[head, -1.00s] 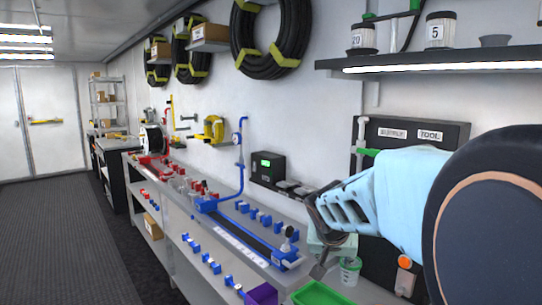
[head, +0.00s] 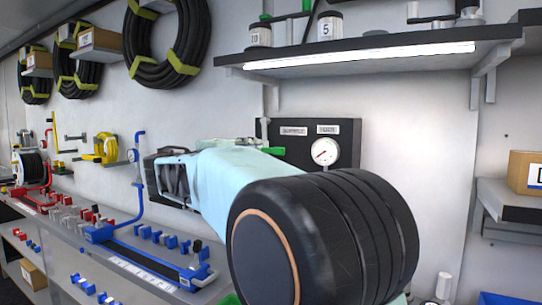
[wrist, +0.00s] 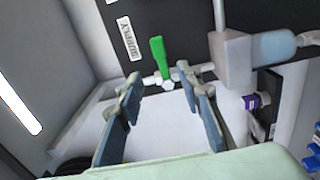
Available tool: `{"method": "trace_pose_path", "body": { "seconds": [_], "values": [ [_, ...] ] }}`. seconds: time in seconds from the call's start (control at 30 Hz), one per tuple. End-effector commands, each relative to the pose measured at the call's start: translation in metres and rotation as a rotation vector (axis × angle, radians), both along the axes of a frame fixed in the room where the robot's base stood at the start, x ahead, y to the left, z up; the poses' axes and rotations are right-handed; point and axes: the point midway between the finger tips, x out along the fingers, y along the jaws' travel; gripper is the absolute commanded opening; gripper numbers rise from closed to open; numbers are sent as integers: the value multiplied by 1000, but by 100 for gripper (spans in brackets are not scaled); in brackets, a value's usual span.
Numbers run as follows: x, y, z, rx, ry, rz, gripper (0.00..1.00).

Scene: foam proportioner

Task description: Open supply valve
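The supply valve's green handle (wrist: 159,57) stands beside the SUPPLY label (wrist: 129,39) on a dark panel in the wrist view. Its pale fitting (wrist: 167,79) lies at the handle's foot. I cannot tell the remaining distance. In the head view my gripper (head: 170,170) points left, away from my big dark arm joint.
The black panel (head: 350,146) carries a round gauge (head: 324,152). A lit shelf (head: 370,55) juts out above it. A grey block with a light-blue cylinder (wrist: 272,47) sits right of the valve. A bench with blue and red fittings (head: 160,237) runs left below my gripper.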

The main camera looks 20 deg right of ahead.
Motion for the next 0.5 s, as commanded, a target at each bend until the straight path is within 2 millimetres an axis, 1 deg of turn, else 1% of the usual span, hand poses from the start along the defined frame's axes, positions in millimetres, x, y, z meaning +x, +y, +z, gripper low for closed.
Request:
{"method": "trace_pose_path", "body": {
  "seconds": [0.3,0.5],
  "values": [
    [35,-48,-1,3,2,-4,33],
    [53,-71,0,3,1,-3,33]
  ]
}}
